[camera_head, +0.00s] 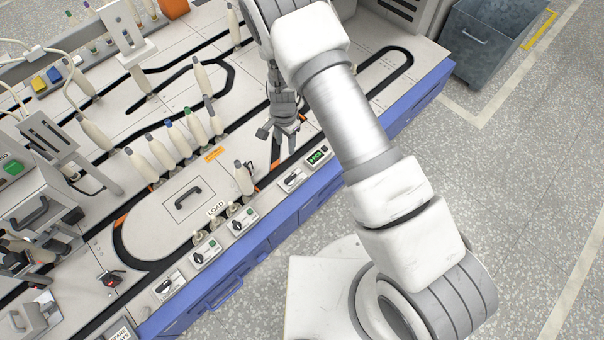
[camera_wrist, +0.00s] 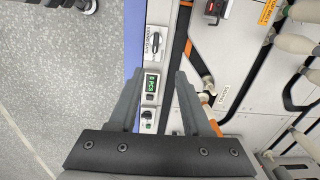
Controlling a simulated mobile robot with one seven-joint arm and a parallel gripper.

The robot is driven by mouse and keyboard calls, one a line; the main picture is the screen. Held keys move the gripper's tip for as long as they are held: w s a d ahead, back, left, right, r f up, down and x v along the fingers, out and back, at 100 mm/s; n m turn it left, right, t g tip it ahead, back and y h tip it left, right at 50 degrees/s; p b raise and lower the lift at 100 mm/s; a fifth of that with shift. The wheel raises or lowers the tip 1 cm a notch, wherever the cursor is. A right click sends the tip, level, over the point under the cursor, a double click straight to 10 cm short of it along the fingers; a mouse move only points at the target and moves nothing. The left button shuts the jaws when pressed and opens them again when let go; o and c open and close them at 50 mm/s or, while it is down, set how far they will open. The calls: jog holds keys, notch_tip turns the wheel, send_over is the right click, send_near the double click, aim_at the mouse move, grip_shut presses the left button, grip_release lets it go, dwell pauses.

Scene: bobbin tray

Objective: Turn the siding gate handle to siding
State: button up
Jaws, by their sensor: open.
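A small pale plate with a dark turning handle (camera_head: 292,179) sits on the front edge of the bench; I take it for the siding gate handle. In the wrist view the handle (camera_wrist: 155,42) lies beyond my fingertips, lengthwise along the bench edge; its lettering is too small to read. My gripper (camera_head: 283,148) is above the bench, up and slightly left of the handle in the head view. A similar plate with a handle (camera_head: 168,285) is further left along the edge.
A green counter display (camera_head: 318,156) is beside the handle, with a knob (camera_wrist: 147,118) beyond it. Several bobbins stand in a row behind. A grey bin (camera_head: 490,40) is at upper right.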

aim_at(290, 177)
jog(key=f+b, duration=0.1)
jog(key=f, duration=0.5)
jog(key=f+b, duration=0.2)
jog(key=f, duration=0.5)
jog(key=f+b, duration=0.2)
jog(key=f, duration=0.5)
jog(key=shift+s+d+f, duration=0.15)
jog(key=shift+d, duration=0.2)
grip_shut()
